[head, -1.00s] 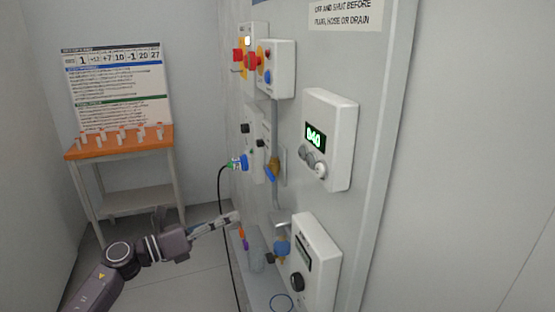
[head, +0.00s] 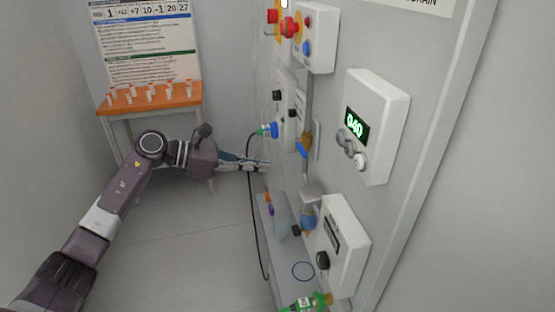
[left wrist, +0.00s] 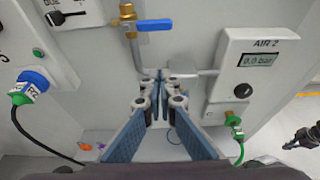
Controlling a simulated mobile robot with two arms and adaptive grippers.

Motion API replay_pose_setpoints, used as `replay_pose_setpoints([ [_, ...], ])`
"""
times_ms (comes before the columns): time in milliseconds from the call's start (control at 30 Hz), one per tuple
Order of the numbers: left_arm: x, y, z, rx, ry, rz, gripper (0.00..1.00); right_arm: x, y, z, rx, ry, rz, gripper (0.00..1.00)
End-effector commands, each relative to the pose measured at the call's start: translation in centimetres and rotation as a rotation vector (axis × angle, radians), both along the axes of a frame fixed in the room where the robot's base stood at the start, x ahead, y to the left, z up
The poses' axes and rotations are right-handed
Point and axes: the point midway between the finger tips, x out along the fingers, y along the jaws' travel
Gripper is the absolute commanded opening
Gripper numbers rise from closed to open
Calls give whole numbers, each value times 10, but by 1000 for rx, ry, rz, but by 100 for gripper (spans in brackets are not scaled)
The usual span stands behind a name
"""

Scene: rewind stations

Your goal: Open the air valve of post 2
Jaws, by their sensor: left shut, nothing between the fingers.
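The air valve (left wrist: 127,22) of post 2 is brass, with a blue lever (left wrist: 154,25) lying crosswise to its pipe in the left wrist view. It also shows in the head view as a brass valve (head: 306,140) on the wall panel. The AIR 2 box (left wrist: 247,70) reads 0.0 bar. My left gripper (head: 263,166) is shut and empty in front of the panel, left of and lower than the valve in the head view. In the left wrist view its fingertips (left wrist: 161,84) appear below the valve, apart from the lever.
A white box (head: 369,125) showing 040 and red-knobbed switches (head: 289,25) are on the panel. An orange-topped table (head: 155,98) stands behind. Floor between is clear.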

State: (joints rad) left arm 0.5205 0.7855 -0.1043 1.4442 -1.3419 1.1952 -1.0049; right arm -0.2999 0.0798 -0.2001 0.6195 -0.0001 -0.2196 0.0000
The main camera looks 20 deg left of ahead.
Motion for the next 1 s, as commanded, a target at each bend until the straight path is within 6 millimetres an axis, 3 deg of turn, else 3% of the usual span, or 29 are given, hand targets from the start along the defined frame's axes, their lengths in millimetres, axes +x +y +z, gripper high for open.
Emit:
replay_pose_setpoints([
  [467, 50, -77, -26, -8, 2, -3, 0, 0, 0, 41, 0, 0, 0, 0],
  [700, 49, -73, 4, -2, -1, -1, 0, 0, 1, 61, 1, 0, -1, 0],
  [1000, 49, -73, 11, -2, 0, -1, 0, 0, 1, 64, 1, 0, -1, 0],
])
